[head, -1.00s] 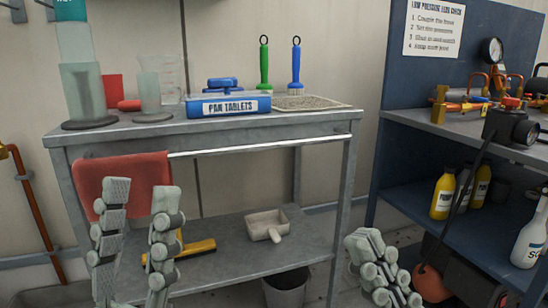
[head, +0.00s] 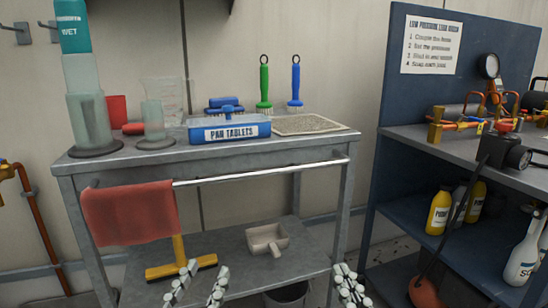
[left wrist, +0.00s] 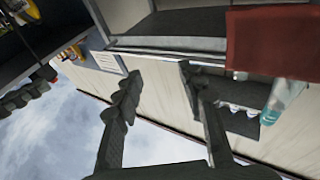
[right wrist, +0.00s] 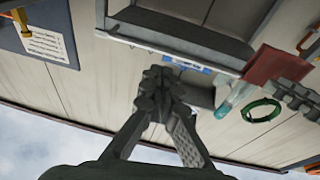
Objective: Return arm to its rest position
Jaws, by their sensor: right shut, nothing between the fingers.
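My left gripper (head: 199,270) is low in the head view, in front of the cart's lower shelf, with its fingers apart and nothing between them. In the left wrist view its two fingers (left wrist: 160,78) are also spread and empty. My right gripper (head: 345,272) is at the bottom of the head view, right of the cart's front leg. In the right wrist view its fingertips (right wrist: 158,78) meet with nothing held. Most of both arms is outside the head view.
A grey cart (head: 110,168) carries a blue PAN TABLETS box (head: 230,131) and brushes. A red cloth (head: 130,212) hangs on its rail; a yellow squeegee (head: 180,262) and scoop (head: 266,240) are below. A blue shelf unit (head: 400,210) stands right. A gap separates them.

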